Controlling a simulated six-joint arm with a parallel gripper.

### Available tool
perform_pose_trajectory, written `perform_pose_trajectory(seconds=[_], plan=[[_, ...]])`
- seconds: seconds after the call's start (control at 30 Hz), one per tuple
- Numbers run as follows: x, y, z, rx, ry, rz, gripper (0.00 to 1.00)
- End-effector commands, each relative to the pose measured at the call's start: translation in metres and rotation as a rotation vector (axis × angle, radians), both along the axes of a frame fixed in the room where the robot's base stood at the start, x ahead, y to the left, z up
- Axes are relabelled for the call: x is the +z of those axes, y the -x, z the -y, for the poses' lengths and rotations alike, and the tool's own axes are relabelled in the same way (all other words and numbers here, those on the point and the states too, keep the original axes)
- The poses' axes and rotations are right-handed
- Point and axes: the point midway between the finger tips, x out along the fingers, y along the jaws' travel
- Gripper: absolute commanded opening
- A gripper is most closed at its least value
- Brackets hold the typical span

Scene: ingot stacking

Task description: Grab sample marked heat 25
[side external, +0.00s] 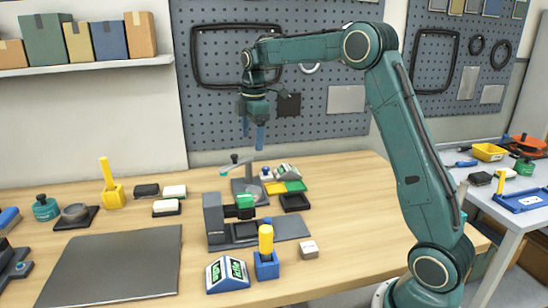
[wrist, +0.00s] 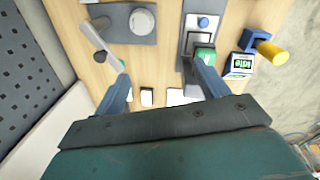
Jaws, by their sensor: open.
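My gripper (side external: 253,133) hangs above the table with its two blue fingers pointing down, open and empty. In the wrist view its fingers (wrist: 160,77) are spread wide over the bench. I cannot read a "heat 25" mark on anything. A small grey block (side external: 308,249) with a pale marked top lies at the right front of the table; its marking is too small to read, so I cannot tell whether it is the sample. A grey press-like device (side external: 215,220) with a green part (side external: 245,201) stands left of it; the green part (wrist: 204,55) shows by a finger in the wrist view.
A blue display box (side external: 228,275) and a yellow-topped blue holder (side external: 266,262) stand at the front. A lever stand (side external: 236,172), trays (side external: 295,202) and a yellow-handled tool (side external: 111,190) are nearby. A dark mat (side external: 115,268) lies left. The table's right side is clear.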

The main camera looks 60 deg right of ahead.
Motion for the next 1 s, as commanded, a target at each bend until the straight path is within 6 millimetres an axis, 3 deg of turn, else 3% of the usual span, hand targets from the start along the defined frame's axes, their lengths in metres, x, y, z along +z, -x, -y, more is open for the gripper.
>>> perform_pose_trajectory(seconds=[0.2, 0.4, 0.77, 1.0], plan=[[-0.040, -0.028, 0.035, 0.133, -0.007, -0.055, 0.74], [-0.064, -0.040, 0.054, 0.217, -0.015, -0.084, 0.74], [-0.073, -0.043, 0.059, 0.245, -0.018, -0.092, 0.74], [-0.092, -0.043, 0.059, 0.243, -0.020, -0.094, 0.74]])
